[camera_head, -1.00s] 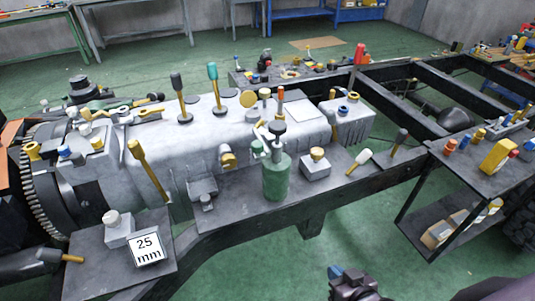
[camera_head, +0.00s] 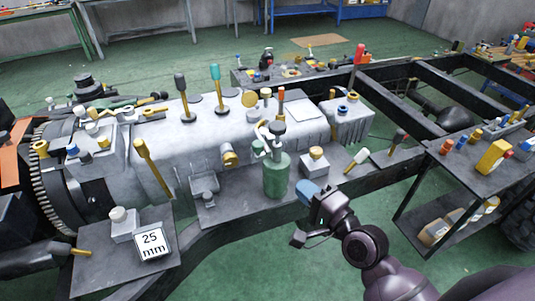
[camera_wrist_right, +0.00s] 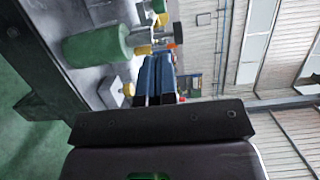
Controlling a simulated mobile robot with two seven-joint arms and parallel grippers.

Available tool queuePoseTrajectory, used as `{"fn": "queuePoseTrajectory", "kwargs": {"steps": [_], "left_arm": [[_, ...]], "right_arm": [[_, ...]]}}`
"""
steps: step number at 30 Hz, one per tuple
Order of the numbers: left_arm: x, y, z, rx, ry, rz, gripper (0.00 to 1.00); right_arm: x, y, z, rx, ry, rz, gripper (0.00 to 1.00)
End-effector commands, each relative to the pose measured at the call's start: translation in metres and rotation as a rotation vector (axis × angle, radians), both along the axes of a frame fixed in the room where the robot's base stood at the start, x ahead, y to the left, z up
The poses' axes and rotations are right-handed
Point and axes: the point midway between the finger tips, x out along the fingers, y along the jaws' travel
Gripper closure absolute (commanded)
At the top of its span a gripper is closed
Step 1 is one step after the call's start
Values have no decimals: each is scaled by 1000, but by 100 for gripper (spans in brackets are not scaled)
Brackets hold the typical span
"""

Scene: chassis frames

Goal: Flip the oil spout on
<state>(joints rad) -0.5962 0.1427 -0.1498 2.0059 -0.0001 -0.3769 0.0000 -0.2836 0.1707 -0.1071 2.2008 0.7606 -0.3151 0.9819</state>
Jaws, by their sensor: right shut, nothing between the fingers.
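The green oil can (camera_head: 276,175) stands upright on the dark chassis ledge. Its grey top and thin spout parts (camera_head: 270,138) sit above the body. My right gripper (camera_head: 308,192) has blue fingertips and is shut and empty, to the right of the can's lower body and apart from it. In the right wrist view the can (camera_wrist_right: 95,46) appears lying sideways because the camera is turned. My left gripper is not in view.
A small block with a yellow knob (camera_head: 314,162) stands right of the can, close behind the right gripper. A white-tipped tool (camera_head: 357,160) lies farther right. A black cart (camera_head: 455,175) stands at the right. Free green floor (camera_head: 330,255) lies in front.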

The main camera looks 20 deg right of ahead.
Motion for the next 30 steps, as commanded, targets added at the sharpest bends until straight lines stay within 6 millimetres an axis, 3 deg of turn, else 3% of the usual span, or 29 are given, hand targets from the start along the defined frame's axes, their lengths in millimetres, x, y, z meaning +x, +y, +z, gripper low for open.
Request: {"fn": "queuePoseTrajectory", "kwargs": {"steps": [8, 24, 30], "left_arm": [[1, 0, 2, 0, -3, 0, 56], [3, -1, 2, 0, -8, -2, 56], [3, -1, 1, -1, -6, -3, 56]], "right_arm": [[21, 6, 1, 1, -3, -1, 100], [104, 32, 0, -3, -1, 0, 100], [125, 38, -1, -2, 0, 1, 100]]}}
